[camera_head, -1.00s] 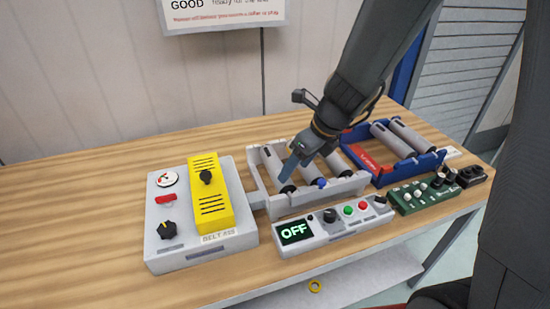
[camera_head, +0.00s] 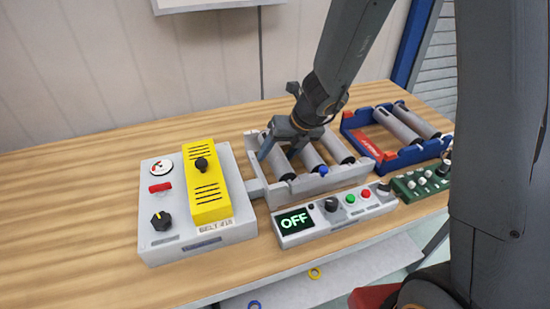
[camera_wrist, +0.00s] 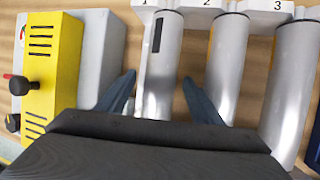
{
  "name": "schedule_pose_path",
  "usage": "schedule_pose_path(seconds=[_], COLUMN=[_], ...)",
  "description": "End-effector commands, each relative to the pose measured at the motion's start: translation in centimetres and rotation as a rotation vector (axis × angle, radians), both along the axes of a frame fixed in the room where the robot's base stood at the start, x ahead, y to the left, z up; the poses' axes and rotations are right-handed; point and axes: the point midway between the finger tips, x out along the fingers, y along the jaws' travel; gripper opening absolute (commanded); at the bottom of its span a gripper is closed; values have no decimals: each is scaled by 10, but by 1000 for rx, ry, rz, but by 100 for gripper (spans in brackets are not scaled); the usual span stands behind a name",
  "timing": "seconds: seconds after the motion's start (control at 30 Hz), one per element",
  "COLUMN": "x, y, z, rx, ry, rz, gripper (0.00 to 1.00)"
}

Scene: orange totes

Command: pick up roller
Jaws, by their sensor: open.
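My gripper (camera_wrist: 158,95) is open in the wrist view, its two blue-grey fingers apart on either side of a grey roller (camera_wrist: 160,60) in the slot marked 1. The roller bears a dark rectangular strip. Rollers at mark 2 (camera_wrist: 226,62) and mark 3 (camera_wrist: 290,85) lie to its right. In the head view the gripper (camera_head: 278,148) is over the left part of the light grey roller tray (camera_head: 325,187) and hides part of the first roller. Whether the fingers touch that roller cannot be told.
A control box with a yellow cover (camera_head: 207,190) stands left of the tray. A panel reading OFF (camera_head: 335,217) lies in front. A blue tray (camera_head: 400,160) with grey rollers and a green switch box (camera_head: 423,182) are at right. The table's left side is clear.

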Motion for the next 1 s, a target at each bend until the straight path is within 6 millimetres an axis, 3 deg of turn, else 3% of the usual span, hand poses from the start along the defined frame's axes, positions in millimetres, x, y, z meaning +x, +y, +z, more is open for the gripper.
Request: schedule_pose_path(seconds=[0.3, 0.63, 0.87, 1.0], x=[2, 2, 2, 2], y=[2, 2, 2, 2], z=[-5, -5, -3, 9], rx=[0, 0, 0, 0], ry=[0, 0, -2, -4], rz=[1, 1, 0, 2], gripper=[60, 4, 3, 3])
